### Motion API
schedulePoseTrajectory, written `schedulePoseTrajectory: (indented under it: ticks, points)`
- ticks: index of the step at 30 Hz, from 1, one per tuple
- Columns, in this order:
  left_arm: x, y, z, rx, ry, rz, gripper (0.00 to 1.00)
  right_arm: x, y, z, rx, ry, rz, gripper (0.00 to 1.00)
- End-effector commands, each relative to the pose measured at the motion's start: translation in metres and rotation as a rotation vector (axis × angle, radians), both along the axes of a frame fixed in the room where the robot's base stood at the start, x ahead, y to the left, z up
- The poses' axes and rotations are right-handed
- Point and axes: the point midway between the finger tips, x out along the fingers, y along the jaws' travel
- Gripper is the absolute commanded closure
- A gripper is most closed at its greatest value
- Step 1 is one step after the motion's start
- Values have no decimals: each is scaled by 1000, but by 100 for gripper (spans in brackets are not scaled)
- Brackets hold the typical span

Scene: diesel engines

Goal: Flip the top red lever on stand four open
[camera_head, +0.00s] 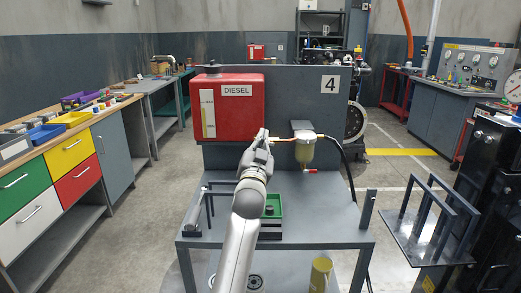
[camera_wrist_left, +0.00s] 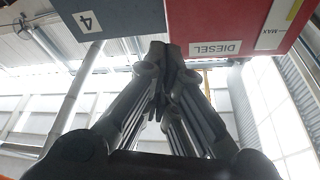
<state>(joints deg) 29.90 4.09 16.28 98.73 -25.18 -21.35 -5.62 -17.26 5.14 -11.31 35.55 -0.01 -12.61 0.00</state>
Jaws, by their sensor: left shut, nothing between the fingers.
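Stand four is a grey stand with a back panel (camera_head: 300,90) marked 4; the panel also shows in the wrist view (camera_wrist_left: 115,15). A red DIESEL tank (camera_head: 228,105) hangs on its left, and shows in the wrist view too (camera_wrist_left: 230,18). A brass-coloured line runs from below the tank to a filter with a yellowish bowl (camera_head: 304,152). A small red lever (camera_head: 310,171) is under the bowl. I cannot make out the top red lever; my gripper covers part of the line. My left gripper (camera_head: 262,138) is shut and empty, at the tank's lower right corner. It shows in the wrist view (camera_wrist_left: 162,60).
The stand's lower table (camera_head: 330,215) holds a green tray (camera_head: 273,205). A black hose (camera_head: 347,165) hangs right of the filter. A workbench (camera_head: 60,150) with drawers stands left, and dark equipment (camera_head: 485,160) stands right.

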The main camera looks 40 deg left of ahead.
Motion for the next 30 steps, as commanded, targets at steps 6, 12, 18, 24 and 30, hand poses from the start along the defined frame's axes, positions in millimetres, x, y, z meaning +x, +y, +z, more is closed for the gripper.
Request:
schedulePoseTrajectory:
  ticks: [6, 12, 18, 24, 30]
  points:
    - [-19, -11, -8, -1, 0, -1, 100, 0, 14, -5, 17, 0, -5, 60]
    - [-24, -14, -9, -1, 0, 0, 100, 0, 16, -5, 19, 0, -2, 60]
    - [-24, -14, -9, -1, 0, 0, 100, 0, 12, -5, 14, 0, -1, 60]
    - [-24, -14, -9, -1, 0, 0, 100, 0, 7, -5, 9, 0, 1, 60]
    - [-26, -18, -24, -14, 34, -9, 100, 0, 6, -5, 7, 0, 1, 60]
